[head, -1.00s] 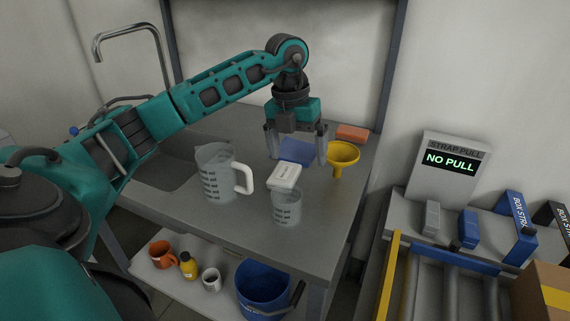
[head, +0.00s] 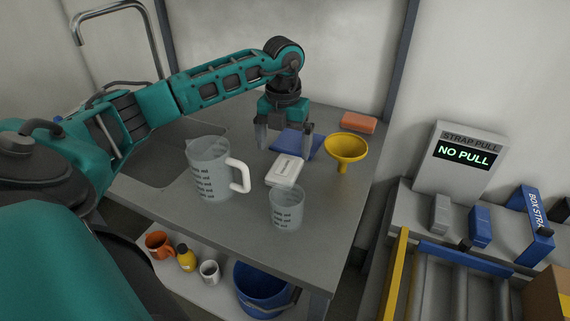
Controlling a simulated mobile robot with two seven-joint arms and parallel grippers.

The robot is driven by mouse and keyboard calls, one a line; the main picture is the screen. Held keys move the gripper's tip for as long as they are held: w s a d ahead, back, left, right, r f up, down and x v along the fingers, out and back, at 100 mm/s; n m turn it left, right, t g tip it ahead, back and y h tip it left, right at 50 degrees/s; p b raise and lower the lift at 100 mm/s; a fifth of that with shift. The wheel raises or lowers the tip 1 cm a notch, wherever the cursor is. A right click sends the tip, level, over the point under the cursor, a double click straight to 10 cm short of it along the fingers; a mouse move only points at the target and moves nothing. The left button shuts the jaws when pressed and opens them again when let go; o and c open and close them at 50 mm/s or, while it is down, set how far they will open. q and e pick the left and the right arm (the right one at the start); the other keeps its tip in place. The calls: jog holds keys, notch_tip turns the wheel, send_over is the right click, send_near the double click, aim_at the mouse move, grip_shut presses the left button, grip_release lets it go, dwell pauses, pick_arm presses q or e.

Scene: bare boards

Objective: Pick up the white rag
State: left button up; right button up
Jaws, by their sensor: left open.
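I see no clearly white rag on the counter. A flat blue cloth-like piece (head: 312,148) lies toward the back of the counter, partly hidden by my left gripper. A small white block-like object (head: 285,170) with a marked top lies just in front of it; I cannot tell whether it is folded cloth. My left gripper (head: 285,148) is open, pointing down over the blue piece, with a finger at each side and nothing between them. It is behind the white object. My right gripper is not in view.
A clear measuring jug (head: 210,170) and a clear beaker (head: 287,209) stand in front on the counter (head: 255,235). A sink (head: 165,155) is at the left. The front right counter is clear.

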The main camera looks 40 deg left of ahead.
aim_at(285, 167)
pick_arm(q)
jog(key=shift+s+d+f, duration=0.1)
jog(key=shift+d+f, duration=0.05)
jog(key=shift+f, duration=1.25)
jog(key=shift+d+f, duration=0.1)
jog(key=shift+f, duration=1.25)
jog(key=shift+c, duration=0.4)
jog(key=c, duration=1)
